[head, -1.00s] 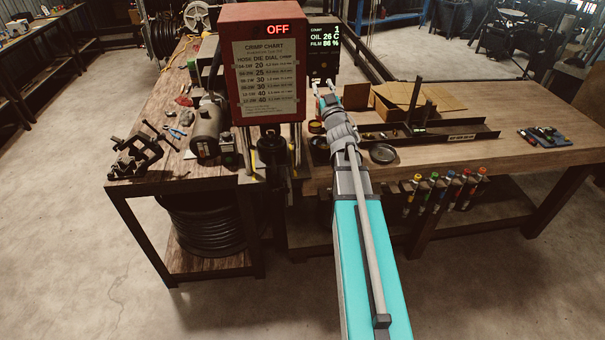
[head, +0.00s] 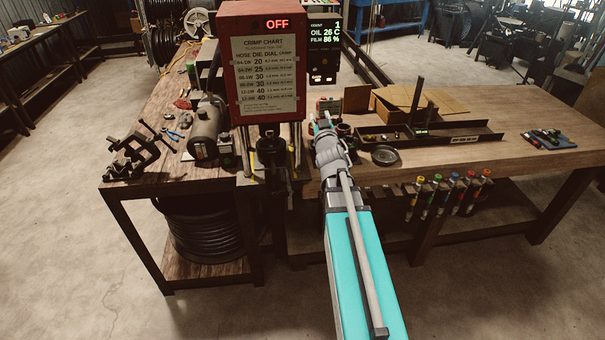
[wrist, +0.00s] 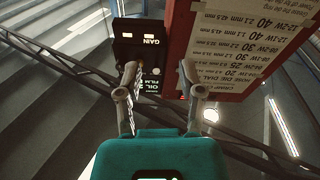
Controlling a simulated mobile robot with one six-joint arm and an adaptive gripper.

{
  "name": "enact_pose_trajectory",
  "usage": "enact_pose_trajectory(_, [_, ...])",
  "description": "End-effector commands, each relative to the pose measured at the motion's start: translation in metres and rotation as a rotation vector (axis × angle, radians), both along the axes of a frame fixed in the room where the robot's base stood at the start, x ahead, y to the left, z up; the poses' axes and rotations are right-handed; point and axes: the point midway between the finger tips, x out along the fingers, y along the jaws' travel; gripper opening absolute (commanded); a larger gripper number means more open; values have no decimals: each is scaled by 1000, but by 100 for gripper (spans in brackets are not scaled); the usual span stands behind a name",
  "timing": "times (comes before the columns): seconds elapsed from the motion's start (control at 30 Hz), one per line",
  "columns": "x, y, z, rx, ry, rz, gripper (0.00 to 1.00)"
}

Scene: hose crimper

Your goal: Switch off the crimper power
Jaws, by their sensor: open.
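The crimper is a red box (head: 262,65) on the bench, with a white crimp chart on its front; its red display reads OFF (head: 277,23). The red box also shows upside down at the upper right of the wrist view (wrist: 225,45). Beside it, a black readout unit (head: 324,40) shows count, oil and film values; it shows between my fingers in the wrist view (wrist: 140,55). My gripper (head: 321,120) is open and empty, in front of and below the readout unit in the head view. In the wrist view, its two fingers (wrist: 160,85) stand apart. I cannot make out a power switch.
A dark rail tray (head: 455,131) and a round dish (head: 384,155) lie right of my arm. Colored-cap markers (head: 450,185) hang at the front edge.

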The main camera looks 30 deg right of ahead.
Motion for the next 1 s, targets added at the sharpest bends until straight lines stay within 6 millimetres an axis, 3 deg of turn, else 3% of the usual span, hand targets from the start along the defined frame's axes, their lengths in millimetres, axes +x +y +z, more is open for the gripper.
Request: enact_pose_trajectory(1.0, [-11,51,-135,174,407,-89,49])
